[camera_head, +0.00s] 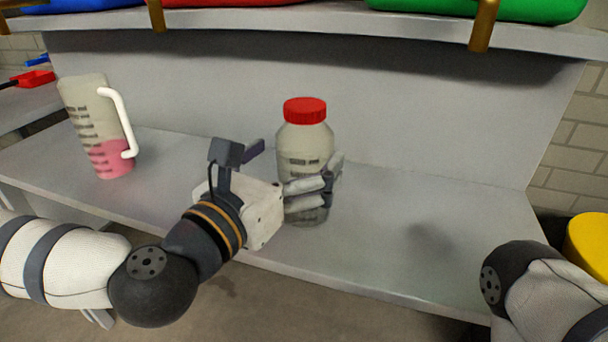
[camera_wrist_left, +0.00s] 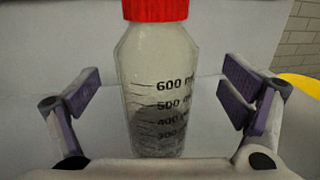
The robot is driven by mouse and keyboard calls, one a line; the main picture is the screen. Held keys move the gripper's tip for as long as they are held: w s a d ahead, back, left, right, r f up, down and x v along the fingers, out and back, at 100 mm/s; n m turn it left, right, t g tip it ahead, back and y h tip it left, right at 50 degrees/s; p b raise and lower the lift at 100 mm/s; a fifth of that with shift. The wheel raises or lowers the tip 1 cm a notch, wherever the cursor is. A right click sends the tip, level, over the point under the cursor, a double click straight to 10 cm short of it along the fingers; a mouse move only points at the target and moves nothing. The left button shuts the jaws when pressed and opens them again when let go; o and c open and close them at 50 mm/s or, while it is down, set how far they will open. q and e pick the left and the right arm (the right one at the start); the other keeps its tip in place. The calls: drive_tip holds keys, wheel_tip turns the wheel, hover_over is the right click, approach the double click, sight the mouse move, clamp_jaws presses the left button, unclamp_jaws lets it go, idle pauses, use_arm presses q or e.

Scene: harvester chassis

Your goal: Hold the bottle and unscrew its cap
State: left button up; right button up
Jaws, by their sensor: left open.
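A clear bottle (camera_head: 304,148) with measuring marks and a red screw cap (camera_head: 305,110) stands upright on the grey shelf. It holds dark contents in its lower part. My left gripper (camera_head: 292,168) is at the bottle's near side, open, with one finger in front of the bottle's lower body. In the left wrist view the bottle (camera_wrist_left: 155,85) stands between the two spread fingers, with a gap on each side. The red cap (camera_wrist_left: 155,9) is on the bottle, cut off by the top edge. My right arm shows at the lower right, but its gripper is outside the picture.
A measuring jug (camera_head: 88,110) with a white handle and pink liquid stands at the left of the shelf (camera_head: 400,230). An upper shelf (camera_head: 330,24) with coloured bins runs above. The shelf right of the bottle is clear. A yellow object (camera_head: 588,245) is at the right edge.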

use_arm(q)
drive_tip(key=x, duration=0.4)
drive_tip(key=shift+w+a, duration=0.1)
drive_tip(key=shift+a, duration=0.05)
drive_tip(key=c, duration=1.3)
use_arm(e)
drive_tip(key=shift+w+r, duration=0.2)
use_arm(q)
drive_tip(key=shift+r, duration=0.1)
